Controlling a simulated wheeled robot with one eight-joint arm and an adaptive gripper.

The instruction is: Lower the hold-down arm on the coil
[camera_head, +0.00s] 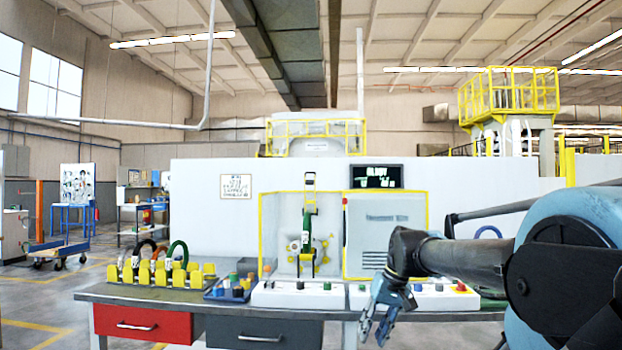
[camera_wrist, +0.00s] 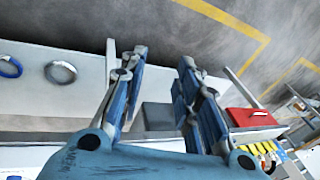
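The hold-down arm does not show in the wrist view.
White button panels (camera_head: 298,295) line the front of the machine. A grey panel (camera_head: 385,235) closes the bay's right side.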

